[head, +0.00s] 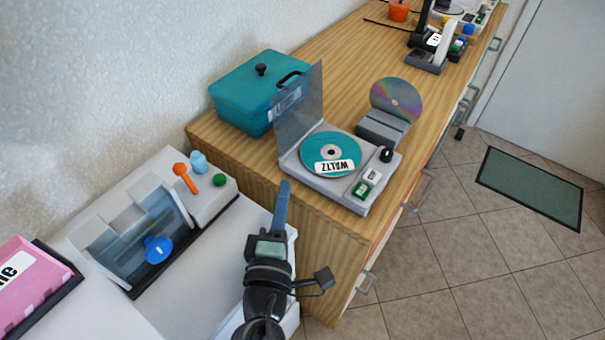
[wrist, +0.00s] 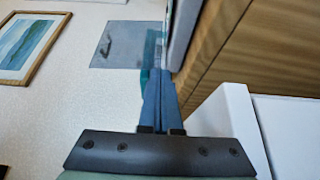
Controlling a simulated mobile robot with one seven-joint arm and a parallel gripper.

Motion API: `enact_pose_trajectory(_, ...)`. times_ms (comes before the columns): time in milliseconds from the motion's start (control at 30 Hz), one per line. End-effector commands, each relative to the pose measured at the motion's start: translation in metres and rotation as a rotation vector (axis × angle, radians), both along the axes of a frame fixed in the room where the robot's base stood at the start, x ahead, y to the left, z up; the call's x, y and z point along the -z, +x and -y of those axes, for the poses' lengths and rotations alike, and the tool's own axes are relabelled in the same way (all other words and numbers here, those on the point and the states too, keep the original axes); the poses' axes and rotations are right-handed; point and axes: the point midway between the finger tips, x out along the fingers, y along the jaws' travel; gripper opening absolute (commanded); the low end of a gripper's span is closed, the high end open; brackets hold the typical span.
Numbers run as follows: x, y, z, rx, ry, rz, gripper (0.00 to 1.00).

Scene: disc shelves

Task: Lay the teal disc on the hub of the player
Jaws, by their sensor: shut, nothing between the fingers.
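The teal disc (head: 331,151), with a white label reading WALTZ, lies in the grey player (head: 341,196) on the wooden counter. It looks flat and centred on the hub, which shows at its middle. The player's clear lid (head: 300,103) stands open at the left. My gripper (head: 284,185) is shut and empty, in front of the player and to its lower left, apart from the disc. In the wrist view my blue fingers (wrist: 160,85) are together, with nothing between them.
A teal box (head: 250,92) with a black knob stands behind the player. A silver disc (head: 396,99) stands upright in a grey holder (head: 382,130) to the right. A white machine (head: 150,240) with a blue knob is at the left. The counter edge drops to a tiled floor.

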Motion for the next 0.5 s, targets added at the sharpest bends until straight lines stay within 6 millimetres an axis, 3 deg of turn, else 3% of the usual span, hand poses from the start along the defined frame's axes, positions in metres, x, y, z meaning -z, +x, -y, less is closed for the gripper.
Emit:
enact_pose_trajectory(200, -0.003, 0.025, 0.022, 0.003, 0.000, -0.001, 0.00)
enact_pose_trajectory(500, 0.000, 0.034, 0.033, 0.000, 0.000, 0.000, 0.00)
